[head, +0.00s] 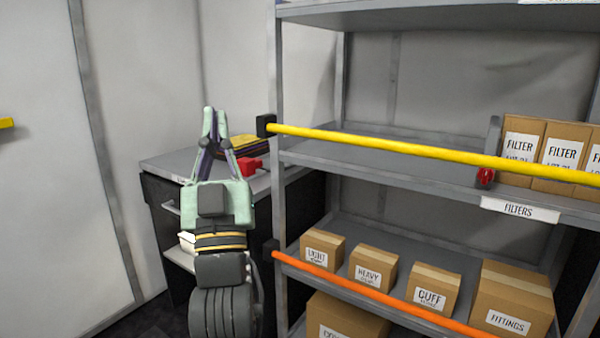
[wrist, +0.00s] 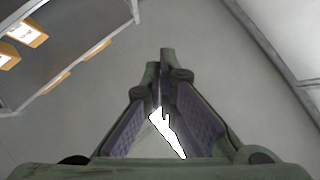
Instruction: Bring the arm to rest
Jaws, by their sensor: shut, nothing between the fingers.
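My gripper (head: 209,112) points upward in the head view, in front of the grey cabinet at the left of the shelving. Its fingers meet at the tips and hold nothing. In the wrist view the fingertips (wrist: 163,58) are together, with bare wall behind them. A bright white patch shows between the finger bases; I cannot tell what it is.
A metal shelf rack (head: 283,180) stands right of my arm. A yellow bar (head: 390,145) and an orange bar (head: 370,292) cross its front. Labelled cardboard boxes (head: 374,267) sit on it. The cabinet top (head: 165,163) carries a red object (head: 249,166) and a yellow-topped stack (head: 243,143).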

